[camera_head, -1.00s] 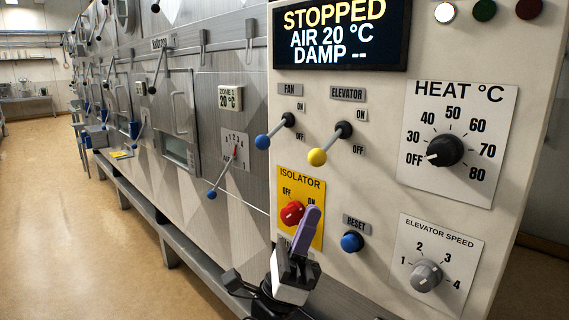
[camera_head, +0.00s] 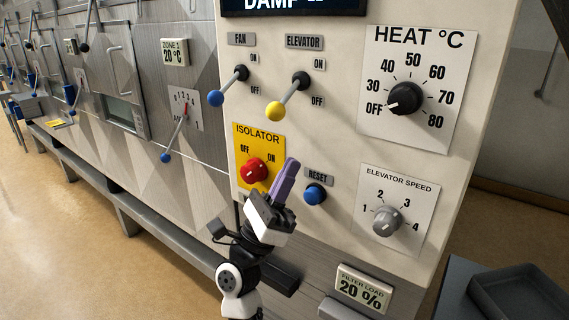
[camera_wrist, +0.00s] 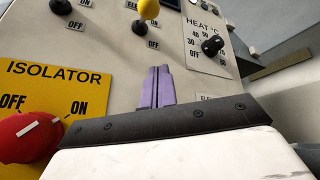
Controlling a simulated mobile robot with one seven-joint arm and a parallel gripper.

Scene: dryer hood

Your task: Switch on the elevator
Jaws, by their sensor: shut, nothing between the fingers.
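The elevator switch is a lever with a yellow ball (camera_head: 276,111) on a black pivot, under the ELEVATOR label (camera_head: 304,42). Its lever slants down and outward, with ON printed above and OFF below at its right. The yellow ball also shows at the top edge of the wrist view (camera_wrist: 148,7). My gripper (camera_head: 291,162), with purple fingers, is shut and empty. It is below the yellow ball, in front of the panel between the isolator and reset controls. The fingers (camera_wrist: 158,70) point up toward the ball in the wrist view, apart from it.
The red isolator knob (camera_head: 255,170) is just left of my gripper, its white mark toward ON. The blue reset button (camera_head: 315,194) is just right. The blue-balled fan lever (camera_head: 216,98) is beside the elevator lever. Heat (camera_head: 404,98) and elevator speed (camera_head: 386,221) dials are further right.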

